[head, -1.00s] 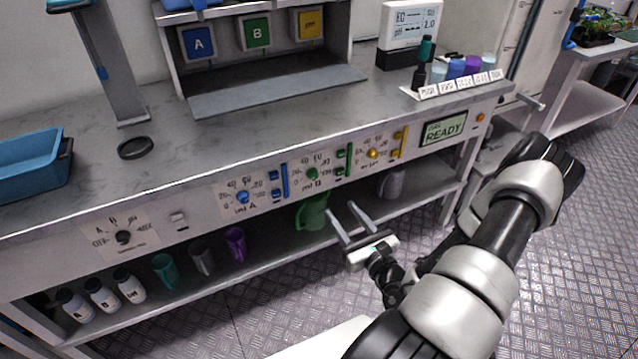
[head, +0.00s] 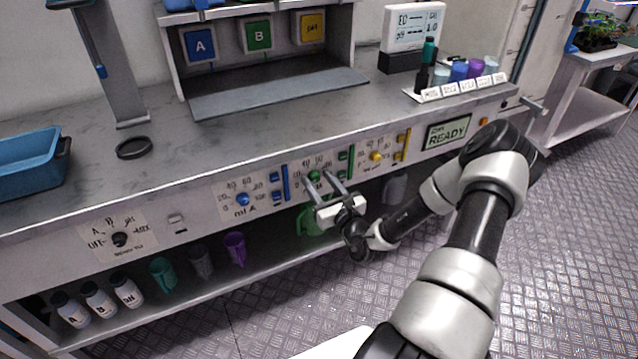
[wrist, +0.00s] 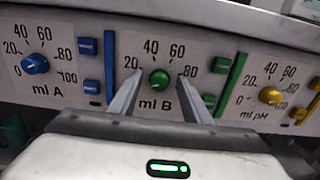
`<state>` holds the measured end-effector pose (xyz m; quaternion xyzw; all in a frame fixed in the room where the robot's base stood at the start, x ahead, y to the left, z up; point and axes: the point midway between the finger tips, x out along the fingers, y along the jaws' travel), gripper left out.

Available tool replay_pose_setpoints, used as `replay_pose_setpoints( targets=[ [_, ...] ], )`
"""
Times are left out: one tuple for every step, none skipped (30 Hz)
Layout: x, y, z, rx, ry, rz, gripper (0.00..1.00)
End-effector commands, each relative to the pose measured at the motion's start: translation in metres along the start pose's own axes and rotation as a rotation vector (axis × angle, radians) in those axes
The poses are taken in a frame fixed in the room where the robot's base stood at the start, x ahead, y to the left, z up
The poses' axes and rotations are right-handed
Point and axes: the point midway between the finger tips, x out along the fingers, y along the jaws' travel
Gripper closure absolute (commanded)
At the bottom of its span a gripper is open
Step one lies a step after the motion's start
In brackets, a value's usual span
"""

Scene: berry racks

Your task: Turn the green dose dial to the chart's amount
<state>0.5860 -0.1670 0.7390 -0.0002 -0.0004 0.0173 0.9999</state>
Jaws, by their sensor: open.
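The green dose dial (wrist: 160,79) sits on the front panel, on the scale marked "ml B" from 20 to 100. It also shows in the head view (head: 313,176), close to my fingertips. My gripper (head: 322,184) is open in front of the panel. In the wrist view my gripper (wrist: 155,88) has one finger on each side of the dial, with visible gaps. I cannot tell whether the fingertips reach around the knob. The dial's pointer is too small to read surely. I cannot make out a dose chart among the frames.
A blue dial (wrist: 35,63) is to the left and a yellow dial (wrist: 270,95) to the right. A blue bar (wrist: 109,60) and a green bar (wrist: 232,84) stand out beside the scales. A green jug (head: 309,220) is on the shelf below.

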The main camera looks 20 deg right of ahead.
Motion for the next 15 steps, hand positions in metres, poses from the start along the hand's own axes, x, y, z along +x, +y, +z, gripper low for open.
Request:
replay_pose_setpoints(
  targets=[
    [0.0001, 0.0001, 0.0001, 0.000, 0.000, 0.000, 0.56],
    [0.0000, 0.0001, 0.0001, 0.000, 0.000, 0.000, 0.56],
    [-0.0001, 0.0001, 0.0001, 0.000, 0.000, 0.000, 0.56],
    [-0.0001, 0.0001, 0.0001, 0.000, 0.000, 0.000, 0.56],
    [-0.0002, 0.0001, 0.0001, 0.000, 0.000, 0.000, 0.59],
    [-0.0003, 0.0001, 0.0000, 0.000, 0.000, 0.000, 0.66],
    [-0.0003, 0.0001, 0.0000, 0.000, 0.000, 0.000, 0.71],
    [-0.0003, 0.0001, 0.0000, 0.000, 0.000, 0.000, 0.76],
    [-0.0004, 0.0001, 0.0000, 0.000, 0.000, 0.000, 0.83],
    [-0.0004, 0.0001, 0.0000, 0.000, 0.000, 0.000, 0.88],
    [-0.0004, 0.0001, 0.0000, 0.000, 0.000, 0.000, 0.93],
    [-0.0005, 0.0001, -0.0001, 0.000, 0.000, 0.000, 0.96],
    [-0.0005, 0.0001, -0.0001, 0.000, 0.000, 0.000, 0.96],
    [-0.0005, 0.0001, -0.0001, 0.000, 0.000, 0.000, 0.96],
    [-0.0005, 0.0001, 0.0001, 0.002, 0.000, 0.000, 0.96]
  ],
)
